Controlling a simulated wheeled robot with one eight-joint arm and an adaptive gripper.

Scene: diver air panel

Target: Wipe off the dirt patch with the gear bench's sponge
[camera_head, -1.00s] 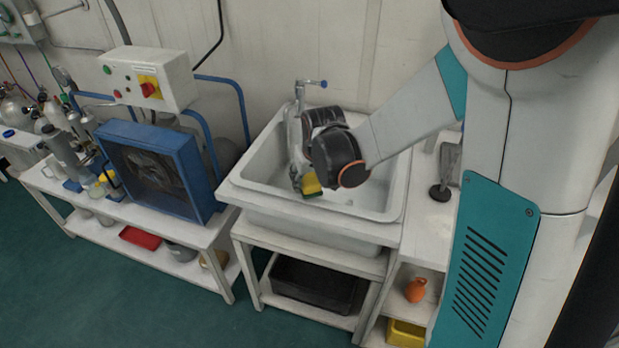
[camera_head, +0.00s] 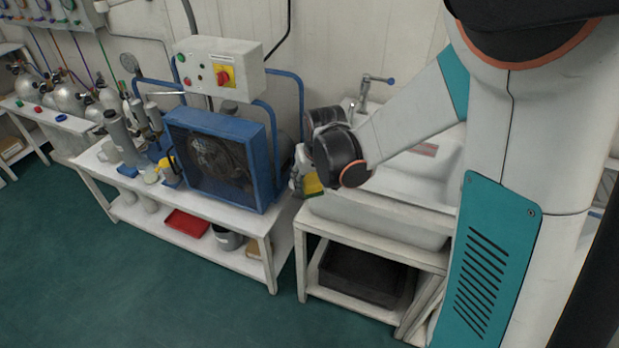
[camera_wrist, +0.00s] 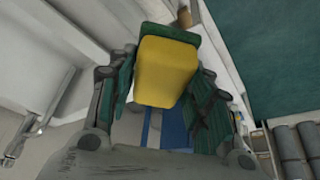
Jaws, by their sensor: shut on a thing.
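The sponge (camera_wrist: 166,72) is yellow with a green scouring face and sits between the fingers of my gripper (camera_wrist: 165,95) in the wrist view. In the head view the sponge (camera_head: 313,184) shows just below my gripper (camera_head: 305,180), at the left rim of the white sink and right of the blue-framed fan unit. My gripper is shut on the sponge and holds it in the air. My wrist hides part of the gripper. I cannot make out a dirt patch in either view.
The white sink (camera_head: 385,216) with a tap (camera_head: 366,92) stands behind and below my arm. Green floor (camera_head: 140,290) is clear in front.

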